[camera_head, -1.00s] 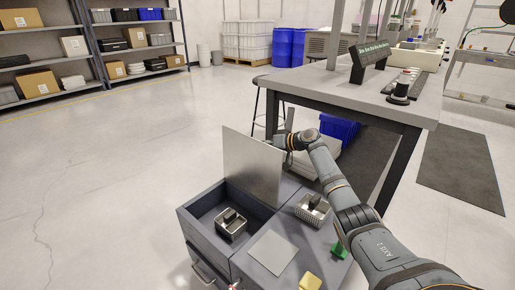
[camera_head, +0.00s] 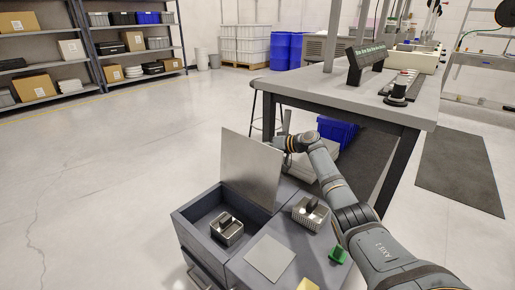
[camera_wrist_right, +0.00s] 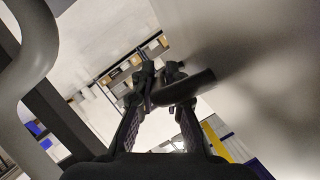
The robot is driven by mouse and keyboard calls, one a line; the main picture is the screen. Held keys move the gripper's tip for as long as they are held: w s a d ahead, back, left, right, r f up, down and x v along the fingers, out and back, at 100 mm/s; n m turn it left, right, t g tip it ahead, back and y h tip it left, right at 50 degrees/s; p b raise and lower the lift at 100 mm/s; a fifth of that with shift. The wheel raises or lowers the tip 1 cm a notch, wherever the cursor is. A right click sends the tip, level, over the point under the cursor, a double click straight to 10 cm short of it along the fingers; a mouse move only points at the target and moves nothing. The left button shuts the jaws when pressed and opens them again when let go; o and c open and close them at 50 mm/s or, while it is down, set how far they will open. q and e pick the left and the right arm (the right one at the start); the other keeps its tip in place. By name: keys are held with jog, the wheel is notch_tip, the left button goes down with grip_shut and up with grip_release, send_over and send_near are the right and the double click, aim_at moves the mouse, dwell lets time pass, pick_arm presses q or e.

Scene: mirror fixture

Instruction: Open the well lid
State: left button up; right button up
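The well lid (camera_head: 250,168) is a flat grey panel standing up along the back edge of the open well (camera_head: 189,216) in a grey cabinet. My right gripper (camera_head: 283,143) is at the lid's upper right edge, partly hidden behind it. In the right wrist view, the lid's grey face (camera_wrist_right: 255,70) fills the right side. A dark rounded bar, seemingly the lid's handle (camera_wrist_right: 190,88), lies at the fingertips of my right gripper (camera_wrist_right: 160,85). How tightly the fingers close there is unclear. My left gripper is not in view.
A metal basket (camera_head: 226,229) with a dark part sits inside the well. On the cabinet top are another basket (camera_head: 309,213), a pale square plate (camera_head: 270,258), a green piece (camera_head: 338,254) and a yellow piece (camera_head: 307,285). A workbench (camera_head: 350,100) stands behind; open floor is left.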

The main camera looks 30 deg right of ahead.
jog(key=shift+o, duration=0.9)
jog(key=shift+r, duration=0.15)
jog(key=shift+s+d, duration=0.1)
jog(key=v, duration=1.1)
jog(key=shift+s+r, duration=0.15)
jog(key=shift+s, duration=0.1)
jog(key=shift+d, duration=0.15)
